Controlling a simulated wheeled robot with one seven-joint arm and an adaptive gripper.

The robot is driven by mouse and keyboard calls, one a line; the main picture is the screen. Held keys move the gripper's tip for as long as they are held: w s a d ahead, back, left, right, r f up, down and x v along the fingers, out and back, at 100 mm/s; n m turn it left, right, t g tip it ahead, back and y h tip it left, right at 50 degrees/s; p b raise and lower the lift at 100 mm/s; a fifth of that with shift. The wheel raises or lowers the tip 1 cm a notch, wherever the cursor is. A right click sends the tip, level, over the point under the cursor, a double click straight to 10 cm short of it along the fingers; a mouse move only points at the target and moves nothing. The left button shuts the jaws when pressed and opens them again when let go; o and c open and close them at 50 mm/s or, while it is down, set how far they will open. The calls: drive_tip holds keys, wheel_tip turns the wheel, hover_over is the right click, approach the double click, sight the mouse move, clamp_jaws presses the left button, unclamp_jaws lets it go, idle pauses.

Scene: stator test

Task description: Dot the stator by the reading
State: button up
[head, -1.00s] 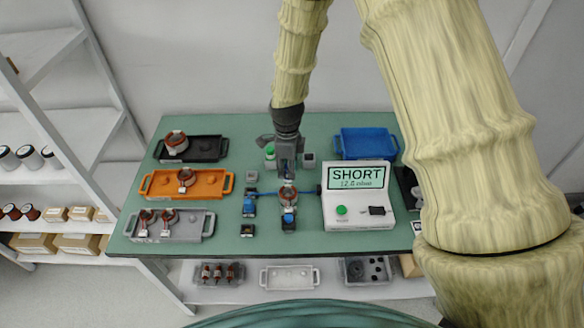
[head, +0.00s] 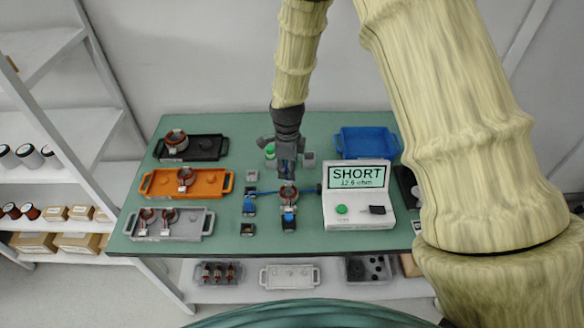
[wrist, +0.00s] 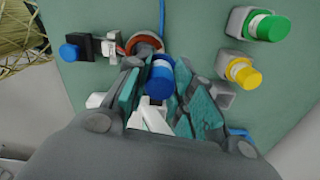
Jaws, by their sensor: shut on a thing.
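The stator (head: 288,194), a copper-wound ring, sits at a blue-and-black clamp (head: 289,218) at the table's middle. It shows partly in the wrist view (wrist: 145,43), beyond my fingers. The tester (head: 358,209) displays SHORT on its screen (head: 357,177), with a small ohm figure that looks like 12.6. My gripper (wrist: 158,100) is shut on a blue-capped marker (wrist: 160,78), close beside the stator; whether they touch is unclear. In the head view my gripper (head: 287,170) is just behind and above the stator. Green (wrist: 268,27) and yellow (wrist: 243,74) markers stand in holders.
A black tray (head: 216,146) and an orange tray (head: 218,190) each carry a stator. A grey tray (head: 196,232) carries two. A blue tray (head: 367,142) at back right looks empty.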

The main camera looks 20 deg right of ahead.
drive_tip(key=shift+f, duration=0.35)
idle(0.4)
drive_tip(key=shift+r, duration=0.1)
drive_tip(key=shift+r+p, duration=2)
drive_tip(key=shift+r, duration=0.95)
drive_tip(key=shift+w, duration=0.1)
